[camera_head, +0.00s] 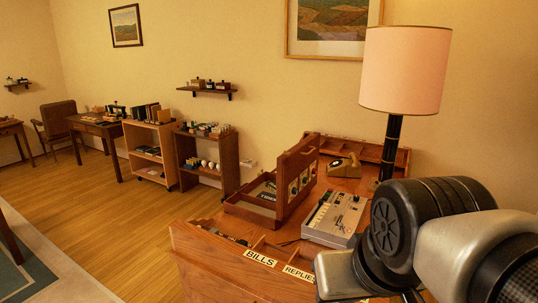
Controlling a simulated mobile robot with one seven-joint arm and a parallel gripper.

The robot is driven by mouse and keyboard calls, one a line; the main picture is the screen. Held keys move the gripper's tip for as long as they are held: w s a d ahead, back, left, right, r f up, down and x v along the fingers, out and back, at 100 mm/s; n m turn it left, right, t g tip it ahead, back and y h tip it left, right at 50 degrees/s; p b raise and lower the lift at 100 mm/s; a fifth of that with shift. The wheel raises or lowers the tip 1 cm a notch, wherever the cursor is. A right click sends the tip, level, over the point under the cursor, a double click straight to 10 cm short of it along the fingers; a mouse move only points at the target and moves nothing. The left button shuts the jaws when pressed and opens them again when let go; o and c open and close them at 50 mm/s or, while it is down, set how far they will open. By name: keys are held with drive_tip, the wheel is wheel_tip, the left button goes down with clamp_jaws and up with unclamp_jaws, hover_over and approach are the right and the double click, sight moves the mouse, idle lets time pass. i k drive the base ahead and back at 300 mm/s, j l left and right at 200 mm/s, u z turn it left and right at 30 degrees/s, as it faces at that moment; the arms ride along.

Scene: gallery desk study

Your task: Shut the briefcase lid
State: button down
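The briefcase (250,213) is a brown wooden case on the desk in the middle of the view. Its lid (283,205) stands up, roughly upright, along the right side of the shallow base. The case is open, and small items show inside the base. Dark and pale pieces show on the lid's right-hand face. My arm fills the lower right, in front of the desk and apart from the briefcase. My gripper does not show in this view.
A grey tape-recorder-like device (335,218) sits close to the right of the lid. A telephone (345,166) and a lamp (403,75) stand behind it. A wooden organizer labelled BILLS and REPLIES (225,262) lies in front. Open floor (110,225) spreads to the left.

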sight(295, 163)
drive_tip(key=l+u, duration=0.2)
drive_tip(key=l, duration=0.35)
drive_tip(key=k+l+u, duration=0.25)
drive_tip(key=l, duration=0.3)
drive_tip(key=i+l+u, duration=0.2)
drive_tip(key=l, duration=0.35)
drive_tip(key=k+l+u, duration=0.2)
drive_tip(key=l, duration=0.35)
drive_tip(key=i+l+u, duration=0.15)
drive_tip(key=l, duration=0.25)
drive_tip(key=i+l+u, duration=0.1)
drive_tip(key=l, duration=0.25)
drive_tip(key=i+l+u, duration=0.15)
drive_tip(key=l, duration=0.25)
drive_tip(key=i+l+u, duration=0.2)
drive_tip(key=l, duration=0.4)
drive_tip(key=l+u, duration=0.25)
drive_tip(key=l, duration=0.35)
drive_tip(key=i+l+u, duration=0.2)
drive_tip(key=l, duration=0.5)
drive_tip(key=k+j, duration=0.05)
drive_tip(key=k, duration=0.05)
